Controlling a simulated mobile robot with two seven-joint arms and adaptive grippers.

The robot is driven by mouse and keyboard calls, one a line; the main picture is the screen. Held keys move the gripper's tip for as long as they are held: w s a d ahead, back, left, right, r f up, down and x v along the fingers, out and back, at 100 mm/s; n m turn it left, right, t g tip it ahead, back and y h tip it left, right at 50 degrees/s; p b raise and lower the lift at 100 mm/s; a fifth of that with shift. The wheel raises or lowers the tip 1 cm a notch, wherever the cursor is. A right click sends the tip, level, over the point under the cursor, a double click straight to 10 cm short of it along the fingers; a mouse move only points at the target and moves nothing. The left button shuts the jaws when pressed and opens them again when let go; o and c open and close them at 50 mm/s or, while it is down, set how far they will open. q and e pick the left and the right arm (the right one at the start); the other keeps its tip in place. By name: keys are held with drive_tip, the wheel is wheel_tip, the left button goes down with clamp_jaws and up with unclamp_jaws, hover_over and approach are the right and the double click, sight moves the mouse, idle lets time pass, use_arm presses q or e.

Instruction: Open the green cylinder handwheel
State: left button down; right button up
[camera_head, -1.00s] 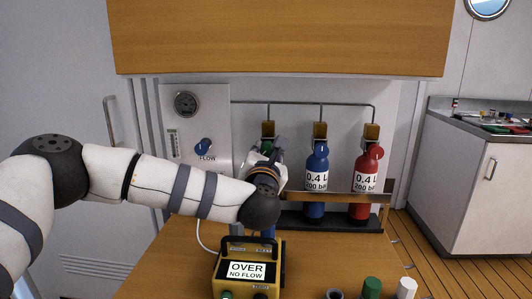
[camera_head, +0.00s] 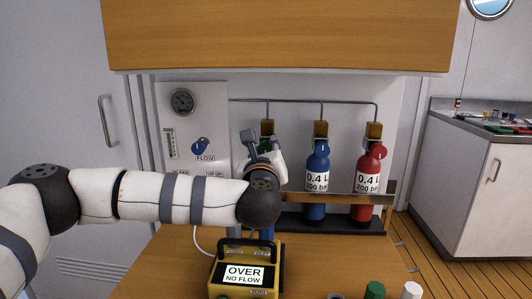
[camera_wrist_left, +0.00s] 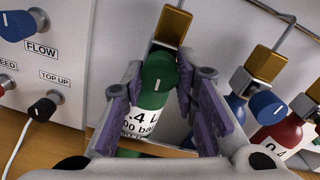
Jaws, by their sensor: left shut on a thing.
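The green cylinder stands at the left of the rack. Its green handwheel (camera_wrist_left: 158,72), with a white mark, shows in the left wrist view above a white label. My left gripper (camera_wrist_left: 157,85) has its purple-padded fingers on both sides of this handwheel and is shut on it. In the head view my left gripper (camera_head: 261,143) covers most of the green cylinder (camera_head: 265,143), so the grip is hidden there. My right gripper is not in view.
The blue cylinder (camera_head: 317,166) and the red cylinder (camera_head: 368,172) stand to the right. The flow panel (camera_head: 218,110) with its blue knob (camera_head: 201,146) is at the left. A yellow device (camera_head: 246,292) reading "OVER NO FLOW" sits in front, below my wrist.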

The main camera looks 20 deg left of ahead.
use_arm(q)
drive_tip(key=shift+a+r+n, duration=0.1)
drive_tip(key=shift+r+n, duration=0.2)
drive_tip(key=shift+n, duration=0.2)
drive_tip(key=c, duration=1.3)
unclamp_jaws()
drive_tip(key=shift+f, duration=0.15)
drive_tip(key=shift+s, duration=0.15)
drive_tip(key=v, duration=1.1)
drive_tip(key=shift+s+d, duration=0.25)
drive_tip(key=shift+s, duration=0.1)
